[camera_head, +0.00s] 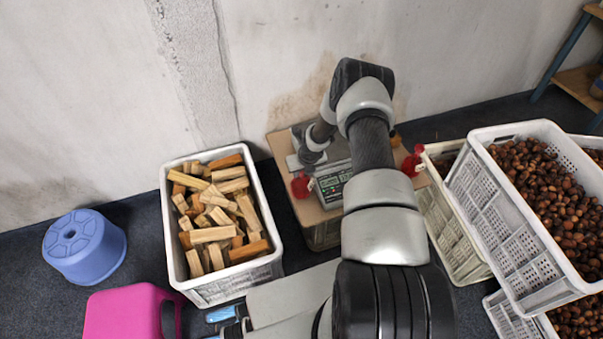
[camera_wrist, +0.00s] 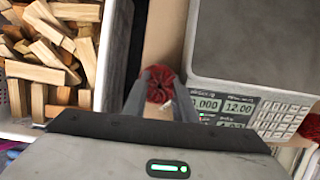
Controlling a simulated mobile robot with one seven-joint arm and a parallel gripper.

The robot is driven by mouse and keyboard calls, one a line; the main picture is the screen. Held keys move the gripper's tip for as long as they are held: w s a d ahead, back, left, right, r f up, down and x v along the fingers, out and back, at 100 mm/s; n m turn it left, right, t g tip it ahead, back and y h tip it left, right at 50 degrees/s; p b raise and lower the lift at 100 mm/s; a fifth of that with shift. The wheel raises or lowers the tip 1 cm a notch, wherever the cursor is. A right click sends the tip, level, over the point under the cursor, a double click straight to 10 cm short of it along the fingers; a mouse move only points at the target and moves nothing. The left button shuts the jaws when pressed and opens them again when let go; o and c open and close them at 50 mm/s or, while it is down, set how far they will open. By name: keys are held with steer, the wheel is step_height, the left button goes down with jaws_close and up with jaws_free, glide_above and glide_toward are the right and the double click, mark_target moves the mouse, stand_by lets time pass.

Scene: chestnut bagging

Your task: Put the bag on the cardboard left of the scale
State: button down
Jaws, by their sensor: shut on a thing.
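A red net bag (camera_head: 301,186) with a pale tag is at the left of the scale (camera_head: 334,184), over the tan cardboard (camera_head: 279,147). In the wrist view the red bag (camera_wrist: 159,86) sits between my fingertips, left of the scale's grey pan (camera_wrist: 255,40). My gripper (camera_wrist: 159,76) is shut on this bag, with bare cardboard (camera_wrist: 165,30) behind it. I cannot tell whether the bag touches the cardboard or hangs just above. My arm hides much of the scale in the head view. A second red bag (camera_head: 411,164) is right of the scale.
A white crate of wood blocks (camera_head: 228,291) stands close on the left. White crates of chestnuts (camera_head: 470,190) stand on the right. The wall (camera_head: 290,60) is behind the cardboard. A blue stool (camera_head: 84,246) and a pink object (camera_head: 125,312) are at the lower left.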

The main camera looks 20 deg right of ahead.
steer(key=shift+r, duration=0.15)
steer(key=shift+f, duration=0.2)
steer(key=c, duration=1.4)
jaws_free()
steer(key=shift+c, duration=0.2)
